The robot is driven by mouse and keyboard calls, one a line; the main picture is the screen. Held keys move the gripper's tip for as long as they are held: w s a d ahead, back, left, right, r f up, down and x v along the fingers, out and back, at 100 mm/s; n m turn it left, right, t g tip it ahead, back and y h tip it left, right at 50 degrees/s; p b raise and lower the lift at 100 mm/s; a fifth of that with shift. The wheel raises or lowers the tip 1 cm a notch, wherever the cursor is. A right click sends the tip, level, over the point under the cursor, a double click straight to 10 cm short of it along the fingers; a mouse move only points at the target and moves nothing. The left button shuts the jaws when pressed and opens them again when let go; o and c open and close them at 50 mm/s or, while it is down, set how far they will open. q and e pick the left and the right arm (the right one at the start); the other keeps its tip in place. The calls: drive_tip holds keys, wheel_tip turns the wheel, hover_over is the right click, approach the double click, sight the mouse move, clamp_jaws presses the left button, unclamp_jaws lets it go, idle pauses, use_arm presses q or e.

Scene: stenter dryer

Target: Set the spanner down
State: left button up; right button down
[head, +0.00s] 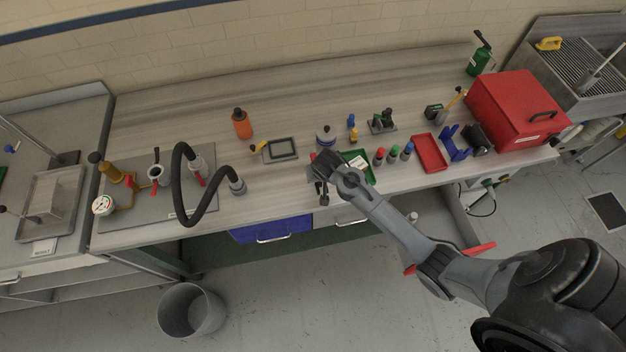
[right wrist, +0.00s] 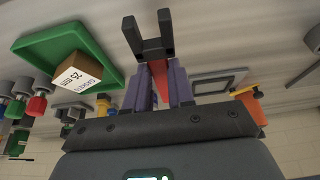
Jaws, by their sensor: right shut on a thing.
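My right gripper (head: 322,180) is over the front part of the bench, left of the green tray (head: 368,172). In the right wrist view its two purple-grey fingers (right wrist: 160,88) are shut on the spanner (right wrist: 148,38). The spanner has a dark forked open end pointing away from the gripper and a red part between the fingers. The rest of the spanner is hidden by the gripper. I cannot tell whether the spanner touches the bench top. My left gripper is not in view.
The green tray holds a box labelled gasket (right wrist: 78,76). A grey-framed tray (head: 281,149), a white-and-dark bottle (head: 326,137) and colour-capped bottles (head: 393,153) stand nearby. A black hose (head: 180,190) arches to the left. A red tray (head: 430,152) and red toolbox (head: 515,108) are right.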

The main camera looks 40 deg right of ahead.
sight(312, 184)
drive_tip(key=shift+w+a+f, duration=0.6)
drive_tip(key=shift+w+a, duration=0.1)
drive_tip(key=shift+w, duration=0.15)
drive_tip(key=shift+f, duration=2)
drive_tip(key=shift+f, duration=0.15)
drive_tip(key=c, duration=1)
unclamp_jaws()
